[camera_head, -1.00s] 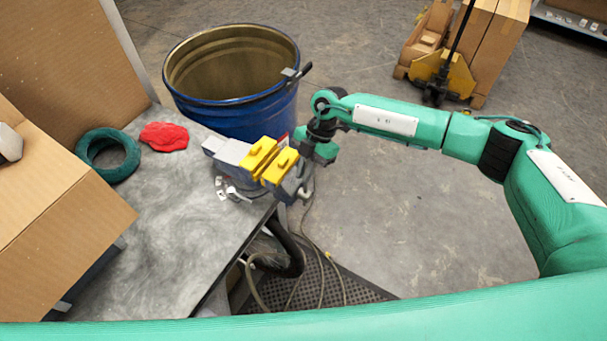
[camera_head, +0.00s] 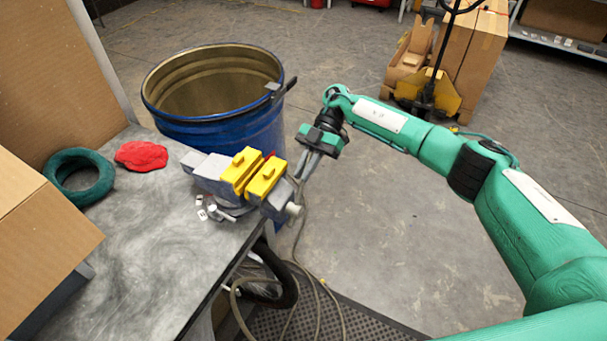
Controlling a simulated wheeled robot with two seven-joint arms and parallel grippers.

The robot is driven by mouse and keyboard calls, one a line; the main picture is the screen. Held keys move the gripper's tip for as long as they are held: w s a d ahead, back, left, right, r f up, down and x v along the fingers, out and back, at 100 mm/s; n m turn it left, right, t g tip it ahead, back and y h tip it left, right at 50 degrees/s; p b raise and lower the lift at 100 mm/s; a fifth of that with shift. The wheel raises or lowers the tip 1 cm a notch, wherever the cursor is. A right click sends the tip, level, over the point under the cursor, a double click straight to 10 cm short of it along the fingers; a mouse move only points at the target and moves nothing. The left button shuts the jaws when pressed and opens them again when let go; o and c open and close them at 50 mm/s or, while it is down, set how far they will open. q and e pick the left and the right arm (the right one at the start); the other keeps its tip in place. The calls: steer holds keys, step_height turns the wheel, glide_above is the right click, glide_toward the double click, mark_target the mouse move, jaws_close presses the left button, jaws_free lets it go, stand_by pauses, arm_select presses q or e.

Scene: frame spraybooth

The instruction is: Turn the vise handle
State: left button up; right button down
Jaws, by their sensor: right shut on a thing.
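The grey vise (camera_head: 210,168) with yellow jaw covers (camera_head: 254,174) is at the right corner of the workbench. Its round screw end (camera_head: 293,210) points toward the lower right, over the bench edge. My right gripper (camera_head: 303,176) comes in from the upper right, tilted down toward that screw end. It is shut on the vise handle, which is thin and mostly hidden at the fingers, so its exact angle is hard to tell. My left gripper is out of view.
The grey workbench (camera_head: 130,255) holds a red cloth (camera_head: 141,155), a green ring (camera_head: 60,180) and a cardboard box (camera_head: 40,230). A blue drum (camera_head: 230,127) stands behind the vise. Cables hang below the bench edge. The floor to the right is open.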

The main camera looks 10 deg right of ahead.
steer(key=shift+w+r, duration=0.1)
steer(key=c, duration=1.5)
jaws_free()
steer(key=shift+w+d+b, duration=0.25)
steer(key=shift+b, duration=0.05)
steer(key=shift+b+v, duration=2.35)
steer(key=shift+v, duration=4.2)
